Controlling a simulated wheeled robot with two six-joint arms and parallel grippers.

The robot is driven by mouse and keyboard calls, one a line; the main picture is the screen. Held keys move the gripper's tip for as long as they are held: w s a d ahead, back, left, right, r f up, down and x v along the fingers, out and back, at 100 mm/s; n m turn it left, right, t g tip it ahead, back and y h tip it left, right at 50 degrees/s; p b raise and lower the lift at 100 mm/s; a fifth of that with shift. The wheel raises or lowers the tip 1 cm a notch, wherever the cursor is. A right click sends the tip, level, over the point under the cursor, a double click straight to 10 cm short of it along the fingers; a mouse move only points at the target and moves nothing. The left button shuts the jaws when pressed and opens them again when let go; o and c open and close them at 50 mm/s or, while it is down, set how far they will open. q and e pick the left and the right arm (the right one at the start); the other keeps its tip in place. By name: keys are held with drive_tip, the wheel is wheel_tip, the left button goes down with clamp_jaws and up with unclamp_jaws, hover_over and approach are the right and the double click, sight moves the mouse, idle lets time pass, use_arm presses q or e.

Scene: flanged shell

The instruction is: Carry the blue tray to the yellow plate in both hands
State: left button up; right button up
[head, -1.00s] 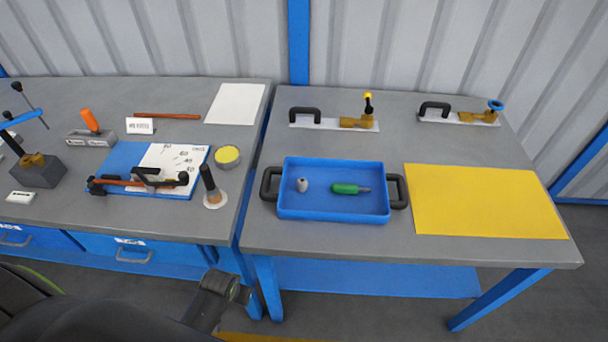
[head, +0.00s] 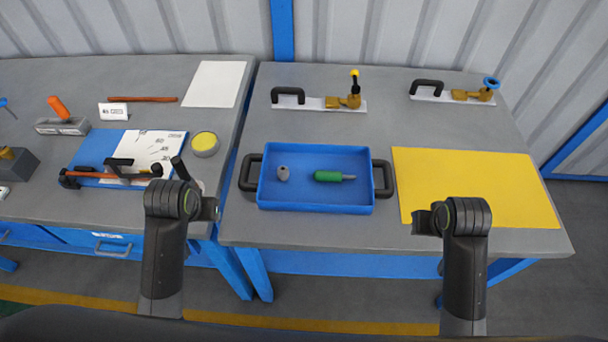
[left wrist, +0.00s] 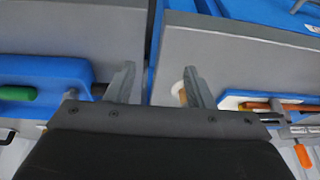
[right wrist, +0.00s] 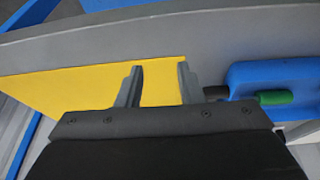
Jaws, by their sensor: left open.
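The blue tray (head: 316,198) sits flat on the right table, with a dark handle (head: 246,176) at its left end and another (head: 384,178) at its right. A grey piece (head: 283,173) and a green-handled tool (head: 330,176) lie in it. The yellow plate (head: 475,190) lies flat to the tray's right, a short gap away. My left gripper (left wrist: 158,80) is open and empty, left of the tray and in front of it. My right gripper (right wrist: 158,76) is open and empty over the yellow plate's near-left part. Neither gripper touches the tray.
Two clamps (head: 345,103) (head: 485,93) on white bases stand behind the tray and plate. The left table holds a blue board with papers (head: 150,150), a yellow-topped round tin (head: 204,143) and a white sheet (head: 214,84). Bare tabletop lies in front of the tray.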

approach(390, 178)
drive_tip(key=v, duration=0.6)
use_arm(q)
drive_tip(key=w+d+r, duration=0.6)
drive_tip(key=w+r, duration=0.4)
drive_tip(key=r, duration=0.1)
drive_tip(key=shift+m+h, duration=0.3)
drive_tip(key=shift+h, duration=0.1)
use_arm(e)
drive_tip(key=shift+s+d+r+n+y, duration=0.3)
drive_tip(key=shift+d+y, duration=0.1)
drive_tip(key=shift+d, duration=0.1)
use_arm(q)
drive_tip(key=shift+w, duration=0.1)
use_arm(e)
drive_tip(key=shift+f, duration=0.1)
use_arm(q)
drive_tip(key=x, duration=1.7)
drive_tip(key=shift+w+f, duration=0.15)
drive_tip(key=shift+w, duration=0.15)
use_arm(e)
drive_tip(key=x, duration=1.7)
drive_tip(key=shift+w+f, duration=0.1)
drive_tip(key=shift+w, duration=0.3)
